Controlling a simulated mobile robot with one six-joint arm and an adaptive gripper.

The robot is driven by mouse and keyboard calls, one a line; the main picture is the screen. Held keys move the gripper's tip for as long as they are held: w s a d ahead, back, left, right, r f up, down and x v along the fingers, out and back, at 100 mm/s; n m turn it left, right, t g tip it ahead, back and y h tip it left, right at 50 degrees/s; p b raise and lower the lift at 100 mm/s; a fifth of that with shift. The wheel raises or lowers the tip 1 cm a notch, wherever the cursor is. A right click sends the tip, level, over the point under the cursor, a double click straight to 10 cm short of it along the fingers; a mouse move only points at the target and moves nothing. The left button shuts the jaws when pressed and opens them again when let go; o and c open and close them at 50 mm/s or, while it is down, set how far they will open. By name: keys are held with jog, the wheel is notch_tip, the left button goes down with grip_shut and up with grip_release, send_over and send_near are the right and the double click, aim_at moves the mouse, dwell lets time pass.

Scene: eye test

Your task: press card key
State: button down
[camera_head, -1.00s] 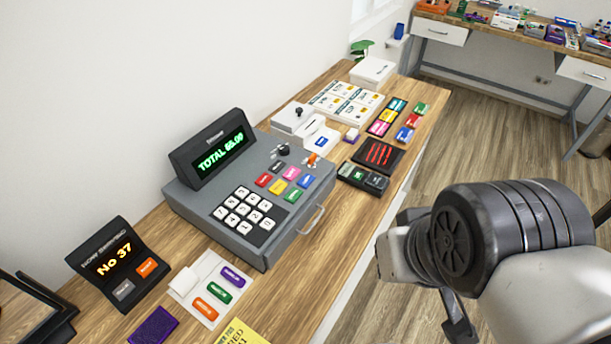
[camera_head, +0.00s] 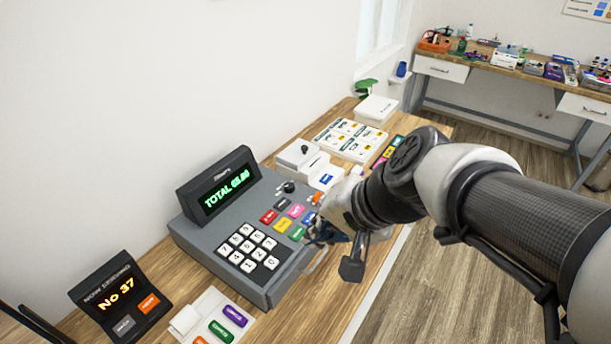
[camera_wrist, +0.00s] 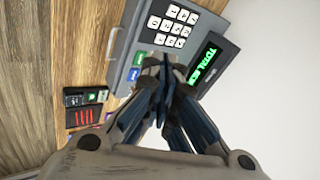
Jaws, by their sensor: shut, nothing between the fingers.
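The grey cash register (camera_head: 190,236) stands on the wooden counter, and its display (camera_head: 226,188) shows a green TOTAL. Its coloured keys show in the head view: a red key (camera_head: 268,216), a dark key (camera_head: 282,204), a pink key (camera_head: 296,210), a yellow key (camera_head: 281,226) and a green key (camera_head: 296,233). Their labels are too small to read, so I cannot tell which is the card key. In the wrist view my gripper (camera_wrist: 166,72) covers part of the key area; contact cannot be told.
White number keys (camera_head: 248,246) lie left of the coloured keys. A card terminal (camera_wrist: 86,97) shows beside the register in the wrist view.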

jog(key=w+f+m+t+p, duration=0.1)
jog(key=w+f+m, duration=0.4)
jog(key=w, duration=0.6)
jog(key=w+f+m+t+p, duration=0.1)
jog(key=w+f+m+t, duration=0.1)
jog(key=w+f+m, duration=0.3)
jog(key=w+m, duration=0.4)
jog(key=w, duration=0.2)
jog(key=shift+w+m, duration=0.2)
jog(key=shift+m, duration=0.1)
jog(key=b, duration=0.7)
send_over(308, 220)
notch_tip(308, 220, down, 8)
jog(key=shift+r, duration=0.1)
jog(key=shift+f+b, duration=0.45)
jog(key=shift+b, duration=0.1)
jog(key=shift+f, duration=0.1)
jog(key=shift+f+b, duration=0.35)
jog(key=shift+b, duration=0.25)
